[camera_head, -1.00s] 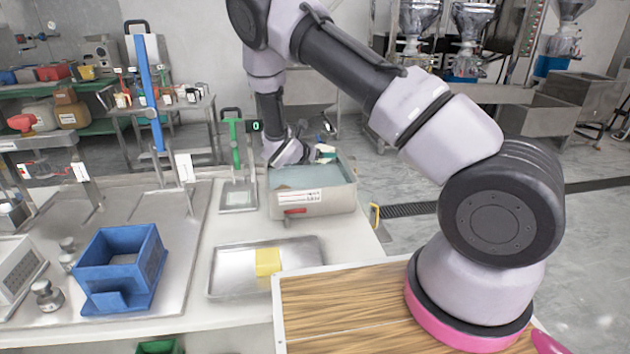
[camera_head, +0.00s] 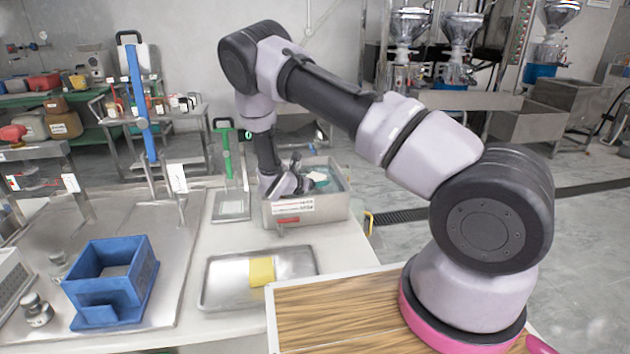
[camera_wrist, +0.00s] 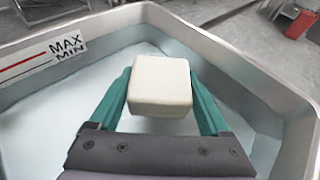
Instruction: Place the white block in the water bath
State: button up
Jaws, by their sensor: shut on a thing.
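The white block (camera_wrist: 160,84) is held between the two green fingers of my gripper (camera_wrist: 160,98) in the wrist view. The block is over the inside of the water bath, a metal tank with MAX and MIN marks on its wall (camera_wrist: 40,55). I cannot tell whether the block touches the water. In the head view the water bath (camera_head: 325,211) stands on the far part of the table.
A metal tray (camera_head: 225,283) with a yellow block (camera_head: 261,271) lies in front of the bath. A blue box (camera_head: 112,280) stands at the left. A green-posted scale (camera_head: 228,165) is just left of the bath. A wooden board (camera_head: 340,305) is at the near right.

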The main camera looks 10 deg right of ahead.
jog(key=shift+f, duration=0.3)
jog(key=o, duration=1.4)
jog(key=shift+c, duration=0.2)
jog(key=shift+r, duration=0.1)
